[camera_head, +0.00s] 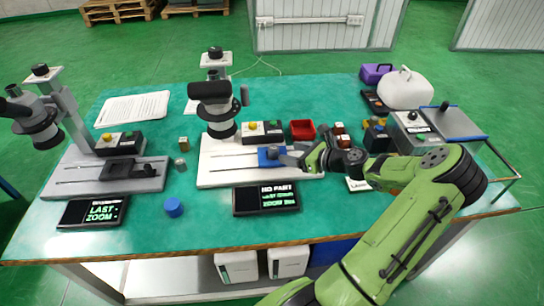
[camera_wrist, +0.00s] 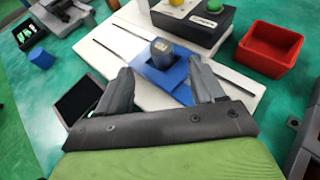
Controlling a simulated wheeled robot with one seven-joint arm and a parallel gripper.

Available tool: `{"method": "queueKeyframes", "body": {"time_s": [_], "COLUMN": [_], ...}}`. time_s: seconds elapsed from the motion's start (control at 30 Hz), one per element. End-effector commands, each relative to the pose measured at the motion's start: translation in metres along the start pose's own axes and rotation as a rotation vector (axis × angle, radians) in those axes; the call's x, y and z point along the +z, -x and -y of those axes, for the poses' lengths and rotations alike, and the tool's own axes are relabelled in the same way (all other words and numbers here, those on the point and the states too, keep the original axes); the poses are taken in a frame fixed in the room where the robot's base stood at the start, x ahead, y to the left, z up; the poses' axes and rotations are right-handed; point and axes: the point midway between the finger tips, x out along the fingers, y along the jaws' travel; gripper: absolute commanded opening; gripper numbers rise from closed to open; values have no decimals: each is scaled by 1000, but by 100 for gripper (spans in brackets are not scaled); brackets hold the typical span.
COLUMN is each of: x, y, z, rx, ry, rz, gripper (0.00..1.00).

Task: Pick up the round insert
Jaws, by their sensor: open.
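A grey round insert (camera_wrist: 162,51) stands upright in a blue holder (camera_wrist: 178,77) on a white microscope base. In the head view the insert (camera_head: 273,151) and the blue holder (camera_head: 265,161) show just left of my gripper (camera_head: 293,158). In the wrist view my gripper (camera_wrist: 160,75) is open, and its two fingers are apart with nothing between them. The insert lies a little beyond the fingertips, roughly centred between them. I cannot tell the exact gap. A small grey round piece (camera_head: 180,163) stands on the table further left.
A red bin (camera_wrist: 268,48) and a control box (camera_wrist: 200,18) with yellow and green buttons stand close behind the holder. The microscope head (camera_head: 216,108) rises above the white base (camera_head: 222,176). A dark display (camera_head: 266,198) and blue cylinder (camera_head: 173,207) lie nearer the front edge.

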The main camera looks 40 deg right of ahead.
Motion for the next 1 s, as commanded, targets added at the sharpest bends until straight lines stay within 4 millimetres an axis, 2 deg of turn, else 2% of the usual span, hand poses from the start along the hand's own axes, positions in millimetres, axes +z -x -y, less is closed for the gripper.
{"method": "queueKeyframes", "body": {"time_s": [0.4, 0.63, 1.0], "x": [-1, 2, 1], "y": [-63, -66, -65], "z": [1, 2, 1], "rx": [0, -1, -1], "ry": [1, 1, 1], "rz": [-2, -2, -3], "gripper": [68, 68, 12]}}
